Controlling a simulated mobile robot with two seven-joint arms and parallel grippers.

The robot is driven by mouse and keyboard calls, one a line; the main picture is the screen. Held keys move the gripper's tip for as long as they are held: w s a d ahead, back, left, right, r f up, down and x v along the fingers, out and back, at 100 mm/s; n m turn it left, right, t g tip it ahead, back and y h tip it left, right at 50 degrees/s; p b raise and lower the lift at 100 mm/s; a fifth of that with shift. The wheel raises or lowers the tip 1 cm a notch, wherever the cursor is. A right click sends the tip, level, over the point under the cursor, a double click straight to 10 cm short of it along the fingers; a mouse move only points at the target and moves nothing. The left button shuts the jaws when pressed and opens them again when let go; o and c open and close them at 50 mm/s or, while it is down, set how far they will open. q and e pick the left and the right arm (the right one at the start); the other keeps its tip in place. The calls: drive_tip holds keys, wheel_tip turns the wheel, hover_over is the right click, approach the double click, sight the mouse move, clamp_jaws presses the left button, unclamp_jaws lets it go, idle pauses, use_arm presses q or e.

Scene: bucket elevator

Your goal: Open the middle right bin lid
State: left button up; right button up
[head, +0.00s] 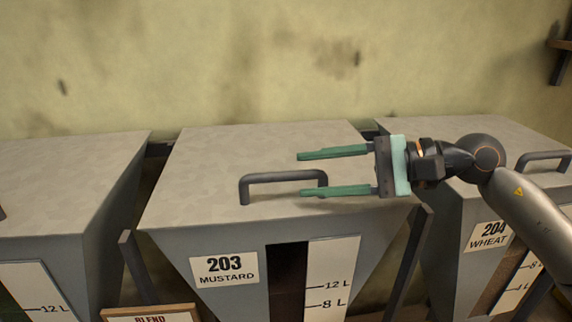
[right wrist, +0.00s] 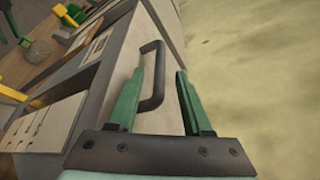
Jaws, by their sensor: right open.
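The bin labelled 203 Mustard (head: 240,246) stands in the middle of the head view. Its flat grey lid (head: 215,165) is down. A dark bar handle (head: 283,177) stands near the lid's front edge; it also shows in the right wrist view (right wrist: 158,92). My right gripper (head: 301,174) is open and empty, reaching in from the right over this lid. Its lower finger overlaps the handle's right end in the head view; I cannot tell whether they touch. In the wrist view the handle shows beside and partly behind the left finger.
The bin labelled 204 Wheat (head: 487,241) stands at the right with its lid down and its own handle (head: 543,158). Another closed bin (head: 60,190) stands at the left. A plain wall (head: 200,60) rises behind the bins. A wooden Blend sign (head: 150,314) shows at the bottom.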

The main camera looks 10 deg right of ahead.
sight(300, 175)
drive_tip(key=p+x, duration=0.1)
drive_tip(key=x, duration=0.4)
clamp_jaws()
idle(0.3)
idle(1.0)
